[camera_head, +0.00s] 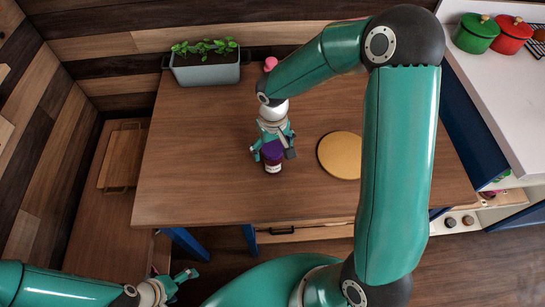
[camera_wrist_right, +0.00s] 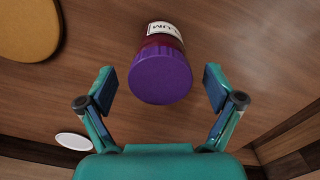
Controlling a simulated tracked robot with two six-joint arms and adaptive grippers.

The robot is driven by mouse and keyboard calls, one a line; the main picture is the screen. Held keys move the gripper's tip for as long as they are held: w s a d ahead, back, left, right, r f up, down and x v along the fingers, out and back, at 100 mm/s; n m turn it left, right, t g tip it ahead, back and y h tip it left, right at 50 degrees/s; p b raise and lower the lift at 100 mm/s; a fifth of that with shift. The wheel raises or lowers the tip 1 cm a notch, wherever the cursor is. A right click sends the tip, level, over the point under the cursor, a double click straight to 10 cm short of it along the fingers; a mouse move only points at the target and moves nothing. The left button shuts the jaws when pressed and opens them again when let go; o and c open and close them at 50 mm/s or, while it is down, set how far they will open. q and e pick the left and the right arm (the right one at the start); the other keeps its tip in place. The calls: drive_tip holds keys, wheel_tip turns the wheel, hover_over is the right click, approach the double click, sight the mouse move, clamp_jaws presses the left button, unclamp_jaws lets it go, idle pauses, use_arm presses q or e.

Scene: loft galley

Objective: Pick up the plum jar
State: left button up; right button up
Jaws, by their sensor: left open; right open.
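The plum jar (camera_head: 273,163) stands upright on the wooden table (camera_head: 200,190). It has a purple lid and a white label on a dark red body. In the right wrist view the plum jar (camera_wrist_right: 160,74) shows lid first, between and a little beyond the fingertips. My right gripper (camera_head: 272,148) is above the jar with its fingers open on either side; the right wrist view shows gaps between the jar and both fingers (camera_wrist_right: 160,88). My left gripper (camera_head: 183,280) is low at the left, away from the table top, and empty.
A round tan board (camera_head: 340,155) lies right of the jar, and it shows in the right wrist view (camera_wrist_right: 28,28). A grey planter (camera_head: 206,70) stands at the back left. Green (camera_head: 475,34) and red (camera_head: 512,35) pots stand on the white counter. The table's left side is clear.

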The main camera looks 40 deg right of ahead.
drive_tip(key=shift+f, duration=0.1)
drive_tip(key=shift+c, duration=0.2)
clamp_jaws()
idle(0.5)
